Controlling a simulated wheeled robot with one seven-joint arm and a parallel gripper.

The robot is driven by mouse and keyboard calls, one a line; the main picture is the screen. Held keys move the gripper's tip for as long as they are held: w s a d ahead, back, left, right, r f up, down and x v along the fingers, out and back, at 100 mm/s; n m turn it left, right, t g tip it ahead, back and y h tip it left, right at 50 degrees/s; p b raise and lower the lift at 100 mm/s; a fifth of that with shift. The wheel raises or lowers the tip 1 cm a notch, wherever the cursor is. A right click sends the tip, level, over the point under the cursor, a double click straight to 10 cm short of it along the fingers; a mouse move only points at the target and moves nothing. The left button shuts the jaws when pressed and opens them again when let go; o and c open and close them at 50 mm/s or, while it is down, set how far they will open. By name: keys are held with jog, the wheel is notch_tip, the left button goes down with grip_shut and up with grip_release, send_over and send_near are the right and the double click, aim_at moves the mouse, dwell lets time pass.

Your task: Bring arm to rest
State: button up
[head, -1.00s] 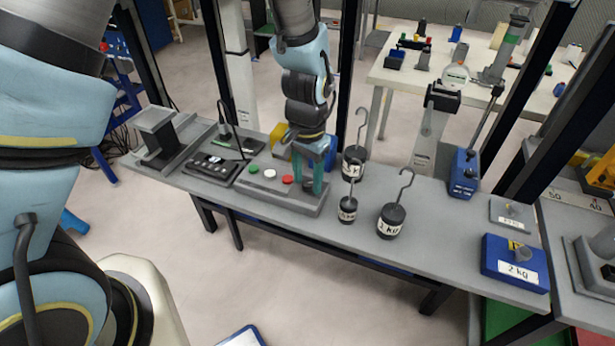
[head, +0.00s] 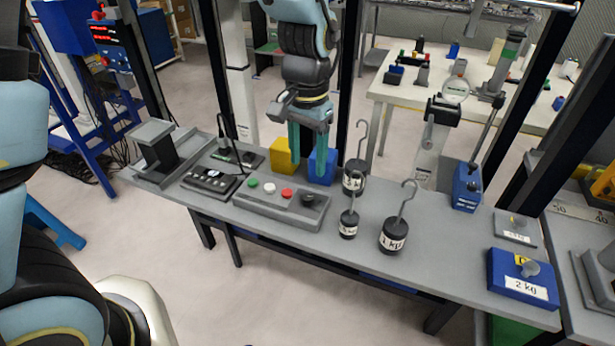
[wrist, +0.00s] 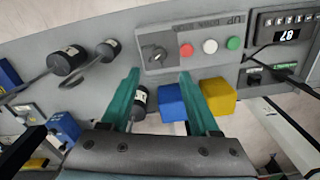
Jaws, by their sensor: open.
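My gripper (head: 307,143) hangs above the back of the grey bench (head: 275,228) in the head view, its two green fingers pointing down and apart, with nothing between them. In the wrist view my gripper (wrist: 155,98) is also open and empty. Below and in front of it is the button panel (head: 268,203), with green, white and red buttons and a dark knob. A blue block (head: 322,166) and a yellow block (head: 282,154) stand behind the panel, close to the fingers. The fingers partly hide the blocks.
Hooked weights (head: 394,236) stand right of the panel. A blue 2 kg box (head: 522,275) is at the right end. A meter (head: 212,179) and a grey stand (head: 156,150) are at the left. Dark upright posts (head: 352,70) rise behind the bench.

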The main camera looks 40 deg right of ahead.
jog(key=shift+r, duration=0.75)
jog(key=shift+a, duration=0.1)
jog(key=w+a+r+n, duration=0.1)
jog(key=w+a+n, duration=0.3)
jog(key=w+a, duration=0.5)
jog(key=w+a+r+n+t, duration=0.1)
jog(key=w+a+n, duration=0.2)
jog(key=a+n, duration=0.6)
jog(key=a, duration=1.7)
jog(key=shift+w+a+t, duration=0.15)
jog(key=shift+a+t, duration=0.05)
jog(key=shift+t, duration=0.1)
